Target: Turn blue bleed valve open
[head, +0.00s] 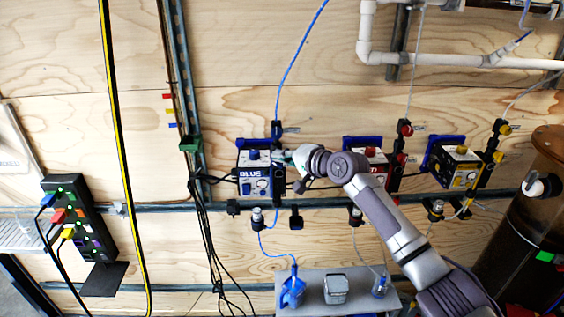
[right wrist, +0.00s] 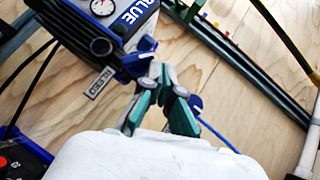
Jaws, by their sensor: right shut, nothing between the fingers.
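The blue filter unit (head: 252,177), with a "BLUE" label and a round gauge, is mounted on the plywood wall, left of my right gripper (head: 284,158). In the right wrist view, the unit (right wrist: 112,22) is at the upper left with a "BLEED" tag (right wrist: 97,82) below it. A dark blue bleed valve part (right wrist: 137,65) is beside the tag. My right gripper (right wrist: 160,74) is shut and empty, its green-and-grey fingertips together just right of that part. Whether they touch is unclear, and the fingers partly hide the fitting. My left gripper is not in view.
The red unit (head: 371,165) and yellow unit (head: 455,165) are to the right, the red one partly behind my arm. Blue tubing (head: 297,55) runs above the blue unit. Black cables (head: 212,240) hang to its left. A grey shelf (head: 315,309) is below.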

